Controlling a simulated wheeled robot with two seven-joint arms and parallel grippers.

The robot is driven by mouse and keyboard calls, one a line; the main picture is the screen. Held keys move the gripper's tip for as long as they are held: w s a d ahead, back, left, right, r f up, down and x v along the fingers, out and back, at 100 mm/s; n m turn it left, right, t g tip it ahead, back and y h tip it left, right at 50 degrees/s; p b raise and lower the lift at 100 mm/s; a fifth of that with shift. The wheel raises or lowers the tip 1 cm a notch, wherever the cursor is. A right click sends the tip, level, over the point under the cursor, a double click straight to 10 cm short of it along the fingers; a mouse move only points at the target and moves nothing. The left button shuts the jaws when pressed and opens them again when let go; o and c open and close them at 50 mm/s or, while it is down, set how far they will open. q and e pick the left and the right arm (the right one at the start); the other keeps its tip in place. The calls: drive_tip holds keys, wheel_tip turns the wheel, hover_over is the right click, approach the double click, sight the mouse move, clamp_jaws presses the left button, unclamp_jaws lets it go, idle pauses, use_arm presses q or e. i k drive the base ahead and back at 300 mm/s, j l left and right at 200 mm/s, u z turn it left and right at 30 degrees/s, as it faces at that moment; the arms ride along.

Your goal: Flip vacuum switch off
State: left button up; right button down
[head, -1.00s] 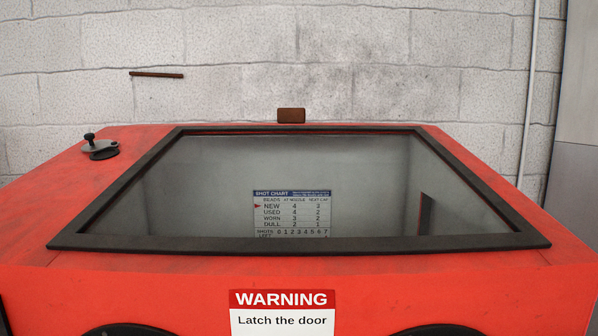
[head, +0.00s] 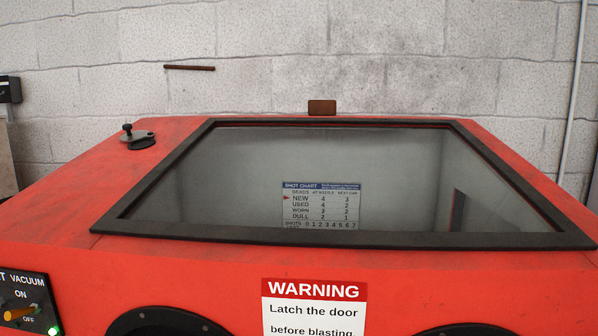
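The vacuum switch panel (head: 26,302) is a black plate at the lower left of the head view, cut off by the left edge. It reads VACUUM, with ON above and OFF below. A green light (head: 54,330) glows at the panel's lower right. Neither of my grippers shows in the head view.
The red blasting cabinet (head: 230,262) fills the front, with a dark-framed window (head: 330,238) on its sloped top. A warning label (head: 313,290) and two round dark ports are below. A black knob (head: 134,136) stands on the top left. A block wall is behind.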

sight(35, 309)
drive_tip(key=u, duration=1.6)
